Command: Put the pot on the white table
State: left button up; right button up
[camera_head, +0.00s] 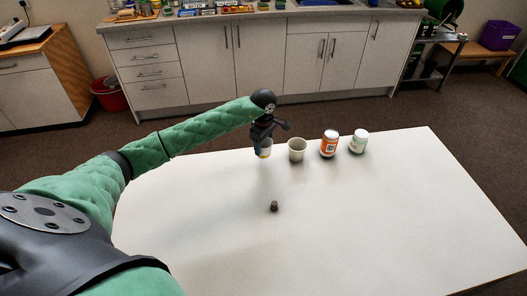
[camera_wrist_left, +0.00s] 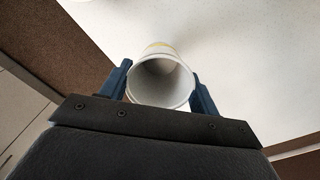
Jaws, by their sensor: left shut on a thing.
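My left gripper (camera_head: 263,141) is shut on a white, open-topped pot (camera_head: 265,153) at the far left part of the white table (camera_head: 380,220). In the left wrist view the pot (camera_wrist_left: 162,82) sits between the two dark blue fingers, its round mouth facing the camera and its inside looking empty. A yellowish marking shows on its side. The gripper hides part of the pot in the head view, and I cannot tell whether its base touches the table. My right gripper is not in view.
A small brown object (camera_head: 274,206) lies nearer on the table. The table's right and front areas are clear. Cabinets (camera_head: 270,60) stand behind.

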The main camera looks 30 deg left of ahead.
aim_at(264, 151)
pick_arm(q)
jog(key=shift+f, duration=0.55)
notch_tip(264, 151, down, 2)
jog(key=shift+f+b, duration=0.15)
jog(key=shift+b, duration=0.15)
jog(key=shift+f, duration=0.4)
jog(key=o, duration=0.9)
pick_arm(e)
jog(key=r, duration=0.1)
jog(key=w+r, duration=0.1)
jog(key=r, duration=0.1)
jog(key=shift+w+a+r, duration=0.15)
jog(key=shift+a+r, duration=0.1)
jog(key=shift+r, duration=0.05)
